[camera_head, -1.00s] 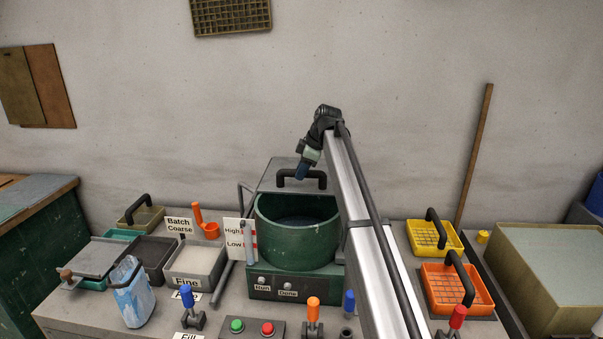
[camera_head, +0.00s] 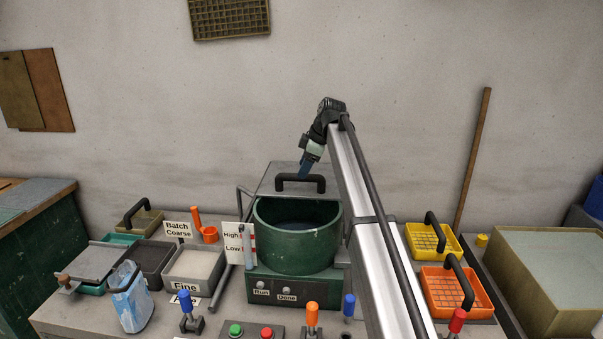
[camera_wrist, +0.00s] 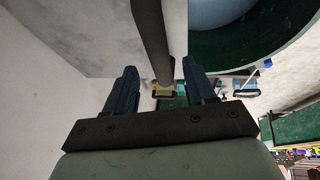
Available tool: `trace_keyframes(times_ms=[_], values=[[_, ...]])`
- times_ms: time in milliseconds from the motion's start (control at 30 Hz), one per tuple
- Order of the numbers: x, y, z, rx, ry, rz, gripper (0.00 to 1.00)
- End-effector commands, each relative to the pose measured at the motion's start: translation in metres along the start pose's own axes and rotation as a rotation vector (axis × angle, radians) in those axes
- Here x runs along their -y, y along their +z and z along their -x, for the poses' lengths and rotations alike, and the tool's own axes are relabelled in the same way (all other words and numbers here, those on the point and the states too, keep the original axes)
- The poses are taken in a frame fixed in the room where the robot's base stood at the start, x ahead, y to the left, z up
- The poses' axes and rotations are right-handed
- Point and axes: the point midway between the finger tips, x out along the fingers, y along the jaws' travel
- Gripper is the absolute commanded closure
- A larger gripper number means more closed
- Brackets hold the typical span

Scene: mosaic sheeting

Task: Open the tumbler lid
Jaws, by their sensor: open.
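The tumbler is a green round drum (camera_head: 295,238) on a green base, with its open mouth and dark inside showing. Its grey lid (camera_head: 264,180) stands raised behind the drum, tilted back, with a black handle (camera_head: 300,179) on its face. My gripper (camera_head: 305,170) is at the handle, pointing down from above. In the wrist view, the blue fingers of my gripper (camera_wrist: 161,66) are apart, with the dark handle bar (camera_wrist: 150,35) running between them. Whether either finger touches the bar is unclear. The drum's inside (camera_wrist: 265,45) also shows there, at upper right.
A High/Low gauge (camera_head: 240,242) stands close left of the drum. Bins, including one labelled Fine (camera_head: 190,272), stand further left. Yellow (camera_head: 430,238) and orange (camera_head: 455,292) baskets stand right. Coloured levers and buttons line the front.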

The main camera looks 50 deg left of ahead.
Motion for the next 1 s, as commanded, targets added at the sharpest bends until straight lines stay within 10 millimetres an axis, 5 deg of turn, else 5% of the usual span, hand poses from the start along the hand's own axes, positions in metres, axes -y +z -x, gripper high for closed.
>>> trace_keyframes(times_ms=[200,500,1000], values=[[-0.001,0.0,0.046,-0.001,0.003,0.0,0.45],[-0.001,0.0,0.089,-0.001,0.001,0.0,0.45],[0.0,0.0,0.102,0.0,0.0,0.0,0.45]])
